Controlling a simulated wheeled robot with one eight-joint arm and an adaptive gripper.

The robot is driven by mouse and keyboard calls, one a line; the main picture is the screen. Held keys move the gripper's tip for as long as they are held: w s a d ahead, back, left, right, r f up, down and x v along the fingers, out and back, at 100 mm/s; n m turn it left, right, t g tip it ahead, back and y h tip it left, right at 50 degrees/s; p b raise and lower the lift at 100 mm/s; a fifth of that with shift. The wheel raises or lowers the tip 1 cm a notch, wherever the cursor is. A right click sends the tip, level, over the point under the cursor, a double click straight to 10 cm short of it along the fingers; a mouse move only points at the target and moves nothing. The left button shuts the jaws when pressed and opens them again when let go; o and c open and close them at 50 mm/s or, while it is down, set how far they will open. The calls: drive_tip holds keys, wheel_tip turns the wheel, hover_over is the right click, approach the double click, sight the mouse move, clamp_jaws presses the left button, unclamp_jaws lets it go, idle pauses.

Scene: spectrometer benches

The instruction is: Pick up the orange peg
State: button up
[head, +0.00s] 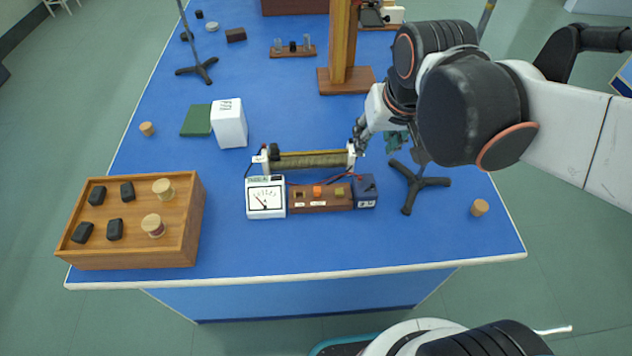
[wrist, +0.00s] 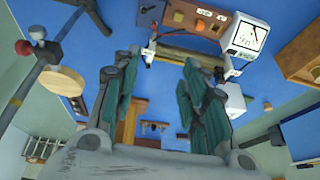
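The orange peg (head: 317,191) stands in a brown wooden block (head: 327,204), between a white meter and a small blue box. In the wrist view the orange peg (wrist: 178,16) is near the top edge, in the brown block (wrist: 204,11). My gripper (head: 378,138) is behind the block, up and to the right of the peg, partly hidden by my arm in the head view. In the wrist view my gripper (wrist: 160,82) has its two green-padded fingers wide apart with nothing between them. It is apart from the peg.
A slide rheostat (head: 310,160) lies just behind the block. The white meter (head: 266,198) and blue box (head: 365,190) flank it. A black tripod stand (head: 411,185) rises at right. A wooden tray (head: 130,252) is at left. The blue table is clear in front of the block.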

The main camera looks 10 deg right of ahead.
drive_tip(key=w+a+f+g+p, duration=0.3)
drive_tip(key=w+a+f+p, duration=0.1)
drive_tip(key=w+a, duration=0.3)
drive_tip(key=g+b, duration=0.1)
drive_tip(key=b, duration=0.1)
hover_over(317, 190)
wheel_tip(317, 190, down, 5)
drive_tip(key=f, duration=0.2)
drive_tip(key=f+b, duration=0.1)
drive_tip(key=f, duration=0.2)
drive_tip(key=f+b, duration=0.1)
drive_tip(key=f, duration=0.2)
drive_tip(key=shift+s+a+f, duration=0.15)
drive_tip(key=shift+a+f, duration=0.05)
drive_tip(key=shift+a, duration=0.1)
drive_tip(key=shift+w+d+f+b, duration=0.15)
drive_tip(key=shift+f+b, duration=0.6)
drive_tip(key=shift+f, duration=0.6)
drive_tip(key=shift+w+d+f+b, duration=0.15)
drive_tip(key=shift+f+b, duration=0.6)
drive_tip(key=shift+f, duration=0.6)
drive_tip(key=shift+s+r, duration=0.1)
drive_tip(key=shift+s, duration=0.05)
clamp_jaws()
